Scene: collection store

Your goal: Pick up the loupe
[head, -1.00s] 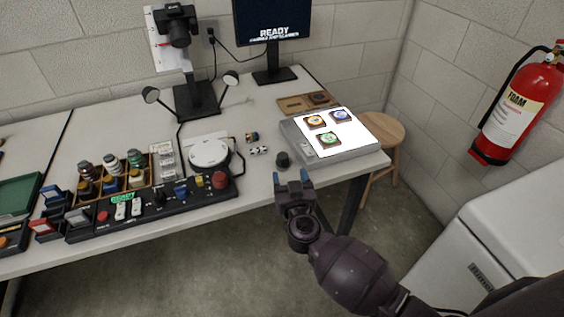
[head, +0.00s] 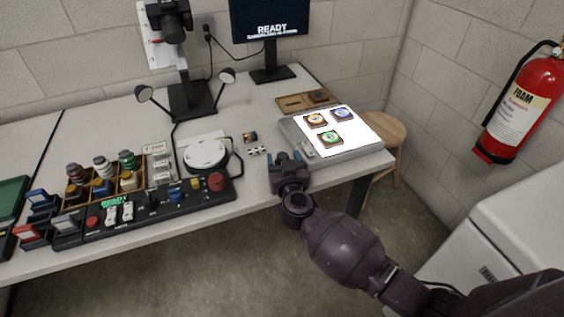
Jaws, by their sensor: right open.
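The loupe, a small dark cylinder (head: 284,156), stands on the table near its front edge, just left of the light box. It is now mostly hidden by my right gripper (head: 287,160). My left gripper is not in view.
The light box (head: 357,150) with several slides on top is close to the right. Small patterned pieces (head: 257,151) and a round white plate (head: 206,153) lie left. A control panel (head: 150,206) lines the front edge. A wooden stool (head: 388,129) stands beyond.

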